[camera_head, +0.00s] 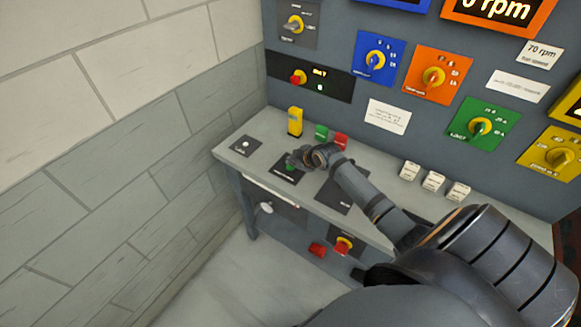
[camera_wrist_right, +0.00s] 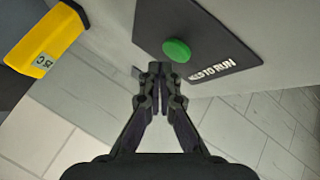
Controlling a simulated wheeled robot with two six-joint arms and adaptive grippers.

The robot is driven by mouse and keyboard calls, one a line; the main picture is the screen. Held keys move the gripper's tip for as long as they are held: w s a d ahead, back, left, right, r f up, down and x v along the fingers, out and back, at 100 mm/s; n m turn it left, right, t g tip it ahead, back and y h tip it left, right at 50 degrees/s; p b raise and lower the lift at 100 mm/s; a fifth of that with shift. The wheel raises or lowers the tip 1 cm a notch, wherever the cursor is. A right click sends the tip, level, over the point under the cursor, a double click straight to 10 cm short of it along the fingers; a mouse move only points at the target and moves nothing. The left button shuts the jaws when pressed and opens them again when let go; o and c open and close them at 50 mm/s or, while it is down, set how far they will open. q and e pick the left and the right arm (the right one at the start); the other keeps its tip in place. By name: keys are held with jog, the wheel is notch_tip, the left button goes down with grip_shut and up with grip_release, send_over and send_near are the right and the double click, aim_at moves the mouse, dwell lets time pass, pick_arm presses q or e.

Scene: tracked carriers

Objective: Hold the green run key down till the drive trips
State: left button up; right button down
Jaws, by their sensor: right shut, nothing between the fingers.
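The green run key (camera_wrist_right: 177,50) is a round green button on a dark plate (camera_wrist_right: 215,55) lettered "HOLD TO RUN" in the right wrist view. In the head view the green key (camera_head: 289,167) shows partly, by my gripper, on the console top. My right gripper (camera_wrist_right: 154,70) is shut and empty. Its tips are just beside the key in the wrist view; I cannot tell whether they touch it. In the head view the right gripper (camera_head: 296,159) is over the key's plate. A display (camera_head: 497,10) at the top right reads 0 rpm. My left gripper is not in view.
A yellow block (camera_head: 295,122), a green block (camera_head: 321,132) and a red block (camera_head: 341,141) stand at the console's back. White labelled blocks (camera_head: 433,181) stand to the right. Coloured knob panels (camera_head: 434,77) cover the wall behind. A brick wall (camera_head: 110,110) is at left.

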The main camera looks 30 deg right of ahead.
aim_at(292, 168)
dwell(0.8)
jog(key=shift+f, duration=0.45)
jog(key=shift+f+b, duration=0.55)
jog(key=shift+b, duration=0.1)
dwell(0.4)
jog(key=shift+r, duration=0.1)
dwell(3.3)
jog(key=shift+r+p, duration=0.9)
notch_tip(292, 168, up, 5)
jog(key=p, duration=0.4)
jog(key=shift+r+p, duration=0.1)
jog(key=shift+p, duration=0.25)
dwell(0.4)
